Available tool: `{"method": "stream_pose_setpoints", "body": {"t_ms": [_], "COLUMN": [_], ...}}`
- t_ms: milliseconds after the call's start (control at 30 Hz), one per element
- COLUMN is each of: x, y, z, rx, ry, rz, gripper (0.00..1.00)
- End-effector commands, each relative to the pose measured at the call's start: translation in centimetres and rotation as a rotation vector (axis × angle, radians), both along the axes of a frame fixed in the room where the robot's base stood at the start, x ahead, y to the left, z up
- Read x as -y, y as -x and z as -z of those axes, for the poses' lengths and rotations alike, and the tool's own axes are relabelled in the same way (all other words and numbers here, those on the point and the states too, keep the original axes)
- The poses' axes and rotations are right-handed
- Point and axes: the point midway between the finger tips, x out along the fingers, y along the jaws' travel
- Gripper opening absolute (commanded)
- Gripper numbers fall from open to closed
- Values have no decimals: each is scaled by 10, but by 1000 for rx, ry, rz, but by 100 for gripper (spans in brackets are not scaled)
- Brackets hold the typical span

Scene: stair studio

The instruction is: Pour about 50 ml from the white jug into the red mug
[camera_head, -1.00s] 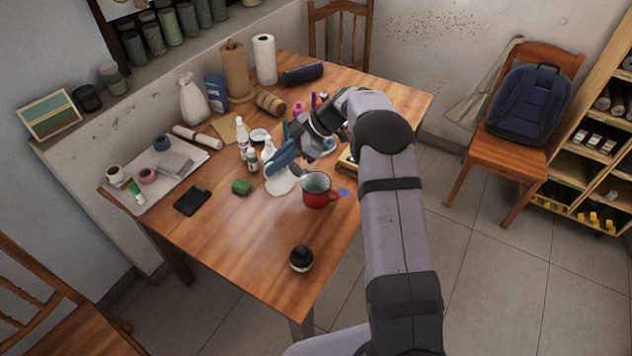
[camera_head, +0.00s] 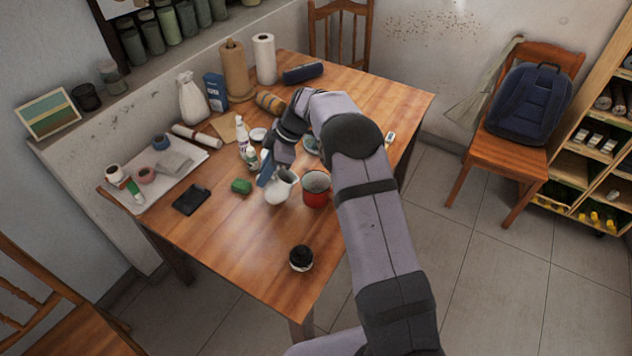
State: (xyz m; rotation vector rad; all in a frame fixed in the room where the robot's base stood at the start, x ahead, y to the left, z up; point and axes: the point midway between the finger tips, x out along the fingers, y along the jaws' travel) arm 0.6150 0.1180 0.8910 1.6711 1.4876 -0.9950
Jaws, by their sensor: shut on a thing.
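The white jug (camera_head: 277,190) is near the middle of the table, just left of the red mug (camera_head: 316,195). Its dark mouth shows at the top, toward the mug; it looks near upright, perhaps leaning slightly. I cannot tell whether its base touches the table. My gripper (camera_head: 267,171) reaches in from behind and is shut on the jug; the exact grip is partly hidden. The mug stands upright with its open top visible, and my arm covers its right side. No stream of liquid shows, and neither liquid level can be read.
Small white bottles (camera_head: 243,143) stand close behind the jug. A dark round jar (camera_head: 301,258) stands near the front edge. The front left tabletop is clear.

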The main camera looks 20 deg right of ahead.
Motion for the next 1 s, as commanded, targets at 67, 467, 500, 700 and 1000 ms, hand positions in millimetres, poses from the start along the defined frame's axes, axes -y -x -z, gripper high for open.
{"method": "stream_pose_setpoints", "body": {"t_ms": [67,467,500,700,1000], "x": [-9,-39,-41,-47,-52], "y": [-1,-5,-5,-6,-7], "z": [-2,16,19,28,32], "rx": [-3,-33,-36,-47,-54], "ry": [53,313,336,421,480], "rz": [-6,-5,-6,-2,-2], "gripper": [0,0,0,0,0]}}
